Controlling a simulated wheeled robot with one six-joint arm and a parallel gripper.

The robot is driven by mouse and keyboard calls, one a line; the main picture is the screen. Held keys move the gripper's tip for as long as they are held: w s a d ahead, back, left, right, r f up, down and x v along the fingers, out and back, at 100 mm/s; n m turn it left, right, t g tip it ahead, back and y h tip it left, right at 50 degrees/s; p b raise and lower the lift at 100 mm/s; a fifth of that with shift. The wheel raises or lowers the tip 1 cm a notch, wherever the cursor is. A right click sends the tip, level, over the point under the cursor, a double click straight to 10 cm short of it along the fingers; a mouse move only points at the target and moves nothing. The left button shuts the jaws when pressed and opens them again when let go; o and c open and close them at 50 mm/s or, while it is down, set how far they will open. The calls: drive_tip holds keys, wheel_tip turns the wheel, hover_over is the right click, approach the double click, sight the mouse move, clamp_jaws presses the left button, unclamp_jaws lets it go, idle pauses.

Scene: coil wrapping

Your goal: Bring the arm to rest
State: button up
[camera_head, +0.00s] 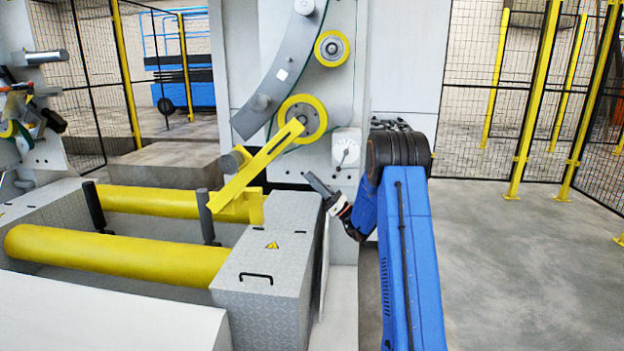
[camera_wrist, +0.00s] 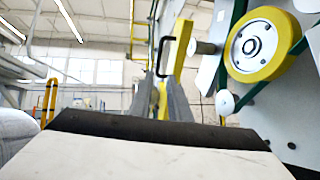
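My blue arm (camera_head: 405,240) rises at the right of the machine in the head view and bends back down to the left at a black joint. My gripper (camera_head: 312,180) points up and left, in front of the grey machine panel and beside the yellow lever arm (camera_head: 262,165). In the wrist view my gripper (camera_wrist: 163,98) shows two grey fingers standing apart, with a narrow gap and nothing held between them. It looks open and empty.
A yellow-rimmed wheel (camera_head: 303,118) sits close above my gripper; it also shows in the wrist view (camera_wrist: 262,45). Yellow rollers (camera_head: 120,255) and a grey housing (camera_head: 265,265) lie to the left. Open floor (camera_head: 510,270) and a mesh fence (camera_head: 480,110) are on the right.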

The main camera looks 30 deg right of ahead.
idle(0.3)
drive_tip(key=s+a+r+n+g+y, duration=0.1)
drive_tip(key=s+a+r+n+g, duration=0.3)
drive_tip(key=a, duration=0.5)
drive_tip(key=s+a+r+n+g+y, duration=0.1)
drive_tip(key=s+a+n+g, duration=0.4)
drive_tip(key=a, duration=0.3)
drive_tip(key=s+a+f+n+g+h, duration=0.1)
drive_tip(key=s+a+n+g+h, duration=0.15)
drive_tip(key=s+a, duration=0.4)
drive_tip(key=s+a+f+n+g+h, duration=0.2)
drive_tip(key=s+a+n+g, duration=0.15)
drive_tip(key=s, duration=0.65)
drive_tip(key=s+a+f+n+g+h, duration=0.1)
drive_tip(key=s+a+n+g+h, duration=0.15)
drive_tip(key=s+a+g, duration=0.4)
drive_tip(key=s+d+f+n+t+h, duration=0.1)
drive_tip(key=s+d+f+n+h, duration=0.1)
drive_tip(key=s, duration=0.4)
drive_tip(key=s+d+f+n+t+h, duration=0.1)
drive_tip(key=s+f+n+t+h, duration=0.15)
drive_tip(key=s, duration=0.25)
drive_tip(key=s+d+f+n+t+h, duration=0.3)
drive_tip(key=s+d+n+h, duration=0.4)
drive_tip(key=s+d, duration=0.4)
drive_tip(key=shift+s+d+f+n, duration=0.2)
drive_tip(key=shift+s+d+n, duration=0.2)
drive_tip(key=shift+d+n, duration=0.1)
